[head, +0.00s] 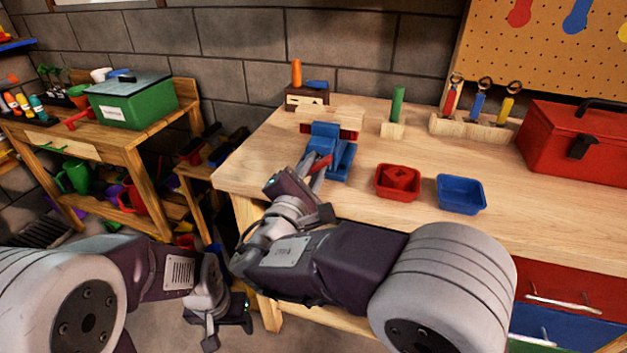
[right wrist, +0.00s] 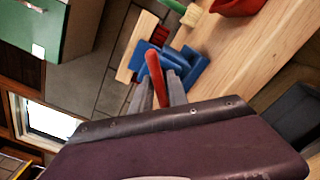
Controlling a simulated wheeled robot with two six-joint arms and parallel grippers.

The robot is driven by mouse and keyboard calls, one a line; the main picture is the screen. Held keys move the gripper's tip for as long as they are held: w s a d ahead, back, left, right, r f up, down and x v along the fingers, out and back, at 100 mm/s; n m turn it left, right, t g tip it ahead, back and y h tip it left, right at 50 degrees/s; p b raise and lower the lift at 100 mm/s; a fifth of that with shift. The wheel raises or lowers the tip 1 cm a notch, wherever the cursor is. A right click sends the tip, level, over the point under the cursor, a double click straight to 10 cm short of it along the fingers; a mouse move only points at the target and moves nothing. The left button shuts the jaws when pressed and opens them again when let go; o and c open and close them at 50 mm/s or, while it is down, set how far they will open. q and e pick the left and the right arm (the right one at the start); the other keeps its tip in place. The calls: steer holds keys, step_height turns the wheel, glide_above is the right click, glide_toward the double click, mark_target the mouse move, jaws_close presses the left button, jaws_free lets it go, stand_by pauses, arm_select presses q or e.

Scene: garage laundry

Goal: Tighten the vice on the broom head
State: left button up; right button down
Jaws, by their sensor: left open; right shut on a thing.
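The blue vice (head: 343,160) stands at the left end of the workbench; it also shows in the right wrist view (right wrist: 192,68). The broom head (head: 332,116), a wooden block with red bristles, lies at the vice's jaws; how firmly it is clamped I cannot tell. The red vice handle (right wrist: 154,75) points toward me. My right gripper (head: 317,170) is shut on this handle, its fingers on either side of it in the right wrist view (right wrist: 160,92). My left gripper (head: 230,325) is open and empty, low in front of the bench's left end.
A red tray (head: 397,194) and a blue tray (head: 460,208) stand right of the vice. Behind are a green-handled tool (head: 397,103), a wooden tool rack (head: 470,128) and a red toolbox (head: 575,150). A potting table (head: 150,125) stands at the left.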

arm_select(q)
steer(key=shift+f+b, duration=1.5)
steer(key=shift+f, duration=0.45)
arm_select(e)
steer(key=shift+f+m, duration=0.2)
steer(key=shift+m, duration=0.9)
steer(key=c, duration=1.5)
jaws_free()
arm_select(q)
steer(key=shift+s, duration=0.1)
arm_select(e)
steer(key=shift+o, duration=0.3)
steer(key=shift+s+r, duration=0.1)
steer(key=shift+r, duration=0.05)
arm_select(q)
steer(key=shift+r+p, duration=0.75)
arm_select(e)
steer(key=v, duration=0.9)
